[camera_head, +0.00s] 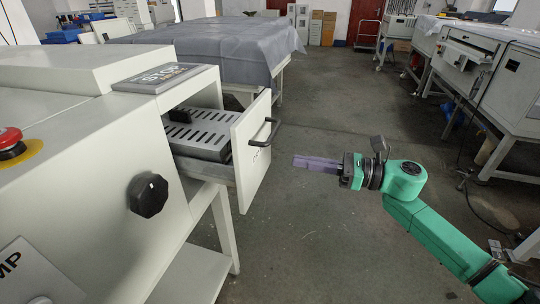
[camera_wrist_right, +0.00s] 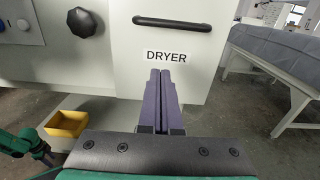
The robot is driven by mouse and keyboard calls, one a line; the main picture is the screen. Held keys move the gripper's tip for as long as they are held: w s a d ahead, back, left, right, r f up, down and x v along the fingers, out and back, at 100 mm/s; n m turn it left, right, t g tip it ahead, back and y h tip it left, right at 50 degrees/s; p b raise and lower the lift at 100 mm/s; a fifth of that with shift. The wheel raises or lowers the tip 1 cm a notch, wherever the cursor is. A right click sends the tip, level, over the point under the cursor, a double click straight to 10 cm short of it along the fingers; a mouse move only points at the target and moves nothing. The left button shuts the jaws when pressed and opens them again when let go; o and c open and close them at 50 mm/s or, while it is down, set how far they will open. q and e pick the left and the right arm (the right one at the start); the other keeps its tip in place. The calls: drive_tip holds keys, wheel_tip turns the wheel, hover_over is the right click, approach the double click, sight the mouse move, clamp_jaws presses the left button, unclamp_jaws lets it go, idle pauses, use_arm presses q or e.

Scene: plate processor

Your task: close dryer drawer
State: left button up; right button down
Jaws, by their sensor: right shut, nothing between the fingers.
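The dryer drawer (camera_head: 252,152) stands pulled out of the white machine, with a slotted grey tray (camera_head: 205,137) inside and a dark handle (camera_head: 265,132) on its front. In the right wrist view the drawer front (camera_wrist_right: 200,75) carries a DRYER label under its handle (camera_wrist_right: 172,23). My right gripper (camera_head: 297,162) is shut and empty, its purple fingers pointing at the drawer front. In the head view a gap shows between the fingertips and the front. In the wrist view the fingers (camera_wrist_right: 160,75) overlap the front just below the label; contact cannot be told there.
The machine (camera_head: 90,180) has a black knob (camera_head: 148,195) and a red button (camera_head: 10,140). A cloth-covered table (camera_head: 220,45) stands behind. Another machine (camera_head: 490,70) stands at the right. The floor between is clear. A yellow bin (camera_wrist_right: 66,124) shows below the machine.

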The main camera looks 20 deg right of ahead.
sight(257, 153)
drive_tip(key=p+x, duration=0.2)
drive_tip(key=x, duration=0.6)
drive_tip(key=shift+d+r, duration=0.1)
use_arm(q)
drive_tip(key=s, duration=0.2)
drive_tip(key=s+r, duration=0.1)
drive_tip(key=shift+a, duration=0.3)
use_arm(e)
drive_tip(key=shift+w+a, duration=0.15)
drive_tip(key=shift+a, duration=0.05)
drive_tip(key=shift+a, duration=0.1)
drive_tip(key=shift+w+a, duration=0.2)
drive_tip(key=shift+a, duration=0.05)
drive_tip(key=b+x, duration=0.1)
drive_tip(key=x, duration=0.4)
drive_tip(key=shift+w+a+b, duration=0.25)
drive_tip(key=shift+a+b, duration=0.1)
drive_tip(key=b+x, duration=0.2)
drive_tip(key=x, duration=0.5)
drive_tip(key=shift+w+a, duration=0.2)
drive_tip(key=shift+a, duration=0.15)
drive_tip(key=shift+w+a, duration=0.25)
drive_tip(key=shift+a, duration=0.15)
use_arm(q)
drive_tip(key=w+d, duration=0.1)
drive_tip(key=w, duration=0.5)
drive_tip(key=shift+d+f, duration=0.2)
use_arm(e)
drive_tip(key=shift+r, duration=0.15)
